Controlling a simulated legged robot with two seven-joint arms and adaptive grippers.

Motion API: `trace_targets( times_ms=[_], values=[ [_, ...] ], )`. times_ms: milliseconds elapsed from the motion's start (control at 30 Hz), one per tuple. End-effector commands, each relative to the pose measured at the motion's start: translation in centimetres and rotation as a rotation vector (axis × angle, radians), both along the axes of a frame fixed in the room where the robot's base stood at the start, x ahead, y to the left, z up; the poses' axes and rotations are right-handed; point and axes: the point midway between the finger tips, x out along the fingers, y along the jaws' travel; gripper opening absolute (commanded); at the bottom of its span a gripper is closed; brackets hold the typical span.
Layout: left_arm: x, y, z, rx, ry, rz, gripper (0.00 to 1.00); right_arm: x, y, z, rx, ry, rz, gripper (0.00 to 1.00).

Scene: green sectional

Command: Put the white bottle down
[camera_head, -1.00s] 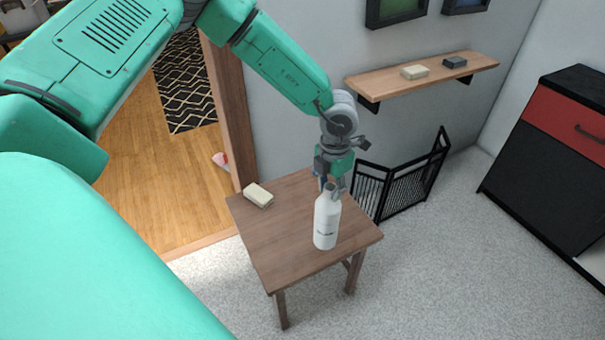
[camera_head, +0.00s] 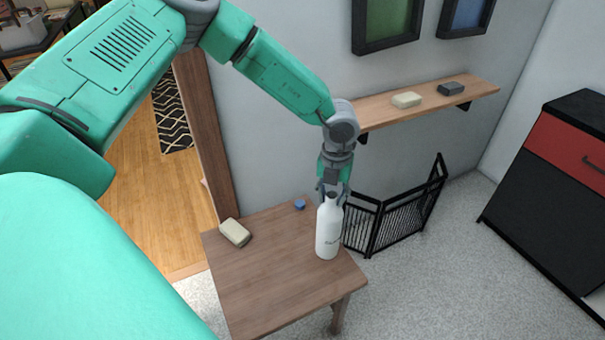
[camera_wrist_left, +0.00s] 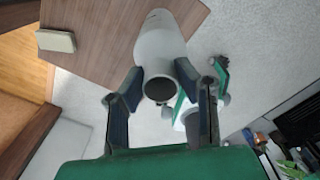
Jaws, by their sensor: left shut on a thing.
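The white bottle (camera_head: 328,232) is upright at the right side of the small wooden table (camera_head: 262,270). Whether its base touches the tabletop I cannot tell. My left gripper (camera_head: 333,192) is shut on the bottle's neck from above and behind. In the left wrist view the bottle (camera_wrist_left: 160,45) shows with its dark mouth towards the camera, between the two fingers of my left gripper (camera_wrist_left: 160,98). My right gripper is in neither view.
A cream block (camera_head: 235,232) and a small blue item (camera_head: 300,204) are on the table, left of the bottle. A black folding gate (camera_head: 398,218) stands behind the table. A wall shelf (camera_head: 430,103) carries two small blocks. A black and red cabinet (camera_head: 560,175) is at right.

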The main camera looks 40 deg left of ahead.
Motion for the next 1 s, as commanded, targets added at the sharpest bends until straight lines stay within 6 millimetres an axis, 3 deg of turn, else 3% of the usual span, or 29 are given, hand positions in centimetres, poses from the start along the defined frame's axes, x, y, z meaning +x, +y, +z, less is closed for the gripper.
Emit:
trace_targets(
  times_ms=[133, 600, 933, 967, 1000],
  values=[
    [-0.1, 0.0, -3.1, 0.001, 0.004, 0.000, 0.00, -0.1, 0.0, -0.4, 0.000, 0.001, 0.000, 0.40],
    [0.1, -0.1, -8.3, 0.001, 0.000, -0.001, 0.00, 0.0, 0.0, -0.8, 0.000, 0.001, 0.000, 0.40],
    [0.1, 0.0, -8.7, 0.000, 0.000, 0.000, 0.00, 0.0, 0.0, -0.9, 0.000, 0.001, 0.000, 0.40],
    [0.0, 0.0, -8.7, 0.000, 0.000, -0.001, 0.34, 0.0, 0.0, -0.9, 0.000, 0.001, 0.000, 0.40],
    [0.0, 0.0, -8.7, 0.000, 0.000, -0.001, 0.48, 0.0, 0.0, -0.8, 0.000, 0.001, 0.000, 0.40]
  ],
)
